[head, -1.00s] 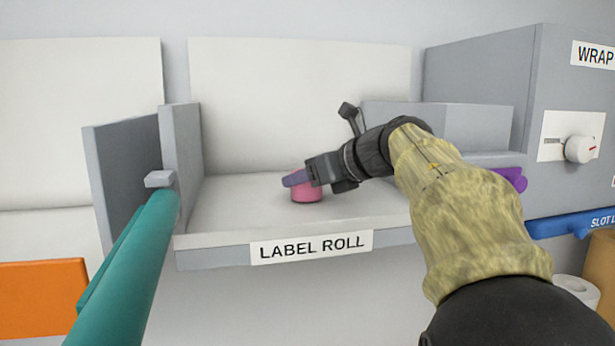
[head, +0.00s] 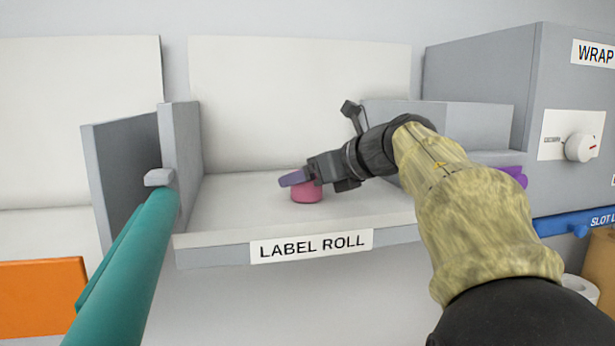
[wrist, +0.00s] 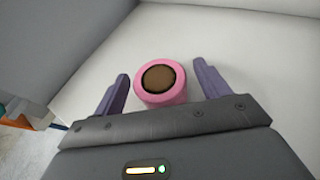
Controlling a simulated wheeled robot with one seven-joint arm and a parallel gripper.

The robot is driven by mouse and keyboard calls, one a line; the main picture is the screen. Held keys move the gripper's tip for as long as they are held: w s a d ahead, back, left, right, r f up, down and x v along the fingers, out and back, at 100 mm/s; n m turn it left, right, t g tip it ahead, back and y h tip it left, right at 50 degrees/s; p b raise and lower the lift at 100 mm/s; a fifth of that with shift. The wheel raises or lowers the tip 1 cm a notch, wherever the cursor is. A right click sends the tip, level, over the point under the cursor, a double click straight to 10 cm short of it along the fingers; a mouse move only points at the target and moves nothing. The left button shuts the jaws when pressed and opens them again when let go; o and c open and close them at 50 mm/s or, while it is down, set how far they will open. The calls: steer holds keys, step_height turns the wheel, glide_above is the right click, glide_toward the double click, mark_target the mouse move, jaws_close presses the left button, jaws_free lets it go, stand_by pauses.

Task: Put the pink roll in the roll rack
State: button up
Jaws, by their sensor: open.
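The pink roll (head: 307,193) stands upright on the white shelf (head: 230,219) with the LABEL ROLL sign. In the wrist view the pink roll (wrist: 160,82) shows its brown, dark-rimmed core on top. My gripper (head: 292,179) is open at the roll. In the wrist view its two purple fingers (wrist: 160,88) stand one on each side of the roll, with gaps between them and it. In the head view a finger hides part of the roll's top. I cannot tell which thing in view is the roll rack.
Grey dividers (head: 181,150) close the shelf's left side, with a teal bar (head: 125,270) in front. A grey machine with a white knob (head: 581,148), a blue bar (head: 560,226) and a purple object (head: 515,175) are at the right. The shelf left of the roll is clear.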

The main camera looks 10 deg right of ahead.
steer(key=b+v, duration=0.2)
steer(key=v, duration=0.9)
steer(key=shift+s+d+b, duration=0.15)
steer(key=shift+s+b, duration=0.1)
steer(key=shift+b, duration=0.05)
